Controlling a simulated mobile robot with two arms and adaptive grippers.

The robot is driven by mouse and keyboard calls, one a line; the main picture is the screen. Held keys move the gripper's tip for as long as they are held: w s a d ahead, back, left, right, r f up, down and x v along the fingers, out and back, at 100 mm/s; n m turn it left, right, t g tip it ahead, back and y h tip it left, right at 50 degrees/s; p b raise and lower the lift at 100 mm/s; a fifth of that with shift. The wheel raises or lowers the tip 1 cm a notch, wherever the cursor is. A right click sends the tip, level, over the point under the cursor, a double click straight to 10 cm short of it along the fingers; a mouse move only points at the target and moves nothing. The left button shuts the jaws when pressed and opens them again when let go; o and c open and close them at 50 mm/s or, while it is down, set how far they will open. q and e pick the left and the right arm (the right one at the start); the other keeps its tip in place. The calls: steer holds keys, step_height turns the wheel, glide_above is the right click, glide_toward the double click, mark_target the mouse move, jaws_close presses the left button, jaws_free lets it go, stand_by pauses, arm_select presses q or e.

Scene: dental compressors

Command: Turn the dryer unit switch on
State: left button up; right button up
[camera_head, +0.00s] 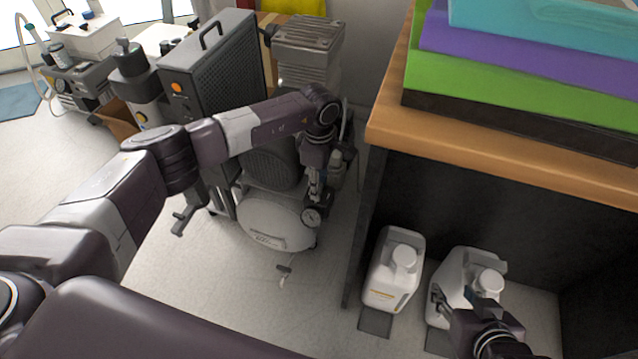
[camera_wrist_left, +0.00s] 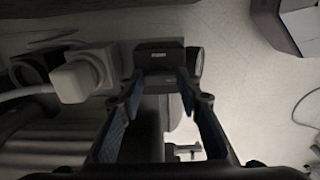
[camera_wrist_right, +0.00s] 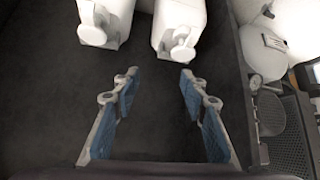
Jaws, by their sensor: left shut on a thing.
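My left gripper (camera_head: 315,192) is low beside the compressor, above the right end of its white tank (camera_head: 275,222). In the left wrist view, its fingers (camera_wrist_left: 162,82) are closed on the sides of a dark box (camera_wrist_left: 160,55) with a small pale label. Which part of the unit this box is, and how its switch is set, I cannot tell. A tall grey perforated cabinet (camera_head: 222,60) with an orange button (camera_head: 177,87) stands behind my left arm. My right gripper (camera_head: 465,298) is by the white jugs; its fingers (camera_wrist_right: 158,78) are open and empty in the right wrist view.
A pressure gauge (camera_head: 311,217) sits just below my left gripper. A white plug-like part with a cable (camera_wrist_left: 72,82) is left of the fingers. A wooden-topped bench (camera_head: 500,140) stands right, with two white jugs (camera_head: 392,268) (camera_head: 458,272) below.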

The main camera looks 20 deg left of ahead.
arm_select(q)
steer(key=shift+c, duration=0.7)
arm_select(e)
steer(key=shift+s, duration=0.15)
arm_select(q)
steer(key=shift+n, duration=0.4)
steer(key=n+p, duration=0.2)
steer(key=n, duration=0.3)
steer(key=shift+r+n, duration=0.15)
steer(key=shift+n, duration=0.15)
steer(key=n+p, duration=0.2)
steer(key=n, duration=0.2)
arm_select(e)
steer(key=s+d+f+g+h, duration=0.1)
steer(key=s+d+g, duration=0.1)
steer(key=s, duration=0.3)
steer(key=s+d+f+g, duration=0.1)
steer(key=s+g, duration=0.2)
steer(key=s, duration=0.2)
arm_select(q)
steer(key=n+p, duration=0.3)
steer(key=n, duration=0.3)
steer(key=shift+n, duration=0.9)
arm_select(e)
steer(key=s+x, duration=0.2)
steer(key=x, duration=1)
steer(key=shift+s+f+g, duration=0.15)
steer(key=shift+f+g, duration=0.15)
steer(key=shift+f, duration=0.3)
